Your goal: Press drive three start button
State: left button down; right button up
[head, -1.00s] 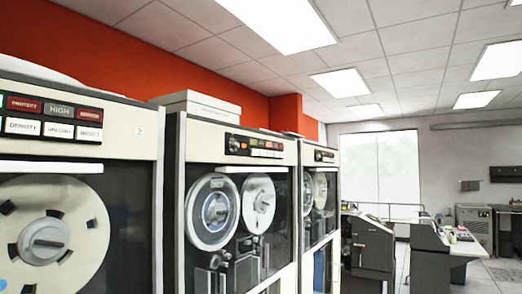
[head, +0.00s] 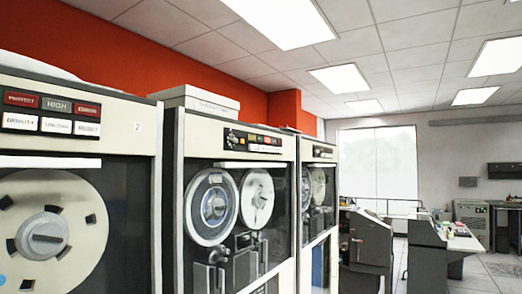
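The nearest tape drive (head: 118,105) stands at the left with a small label "2" on its top edge. Its button panel (head: 50,113) has red, grey and white buttons, with PROTECT, HIGH and DENSITY among the readable words. A second tape drive (head: 170,150) stands to its right, with a small control panel (head: 252,141) above two reels; its lettering is too small to read. A third drive (head: 318,150) stands beyond it, with its own small panel (head: 322,152). I cannot tell which one is drive three. Neither gripper is in view.
A white box (head: 195,98) lies on top of the second drive. Grey desk consoles (head: 366,243) and a desk (head: 465,243) stand at the right, further back. Tiled floor shows at the lower right. A large pale window (head: 378,165) is in the far wall.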

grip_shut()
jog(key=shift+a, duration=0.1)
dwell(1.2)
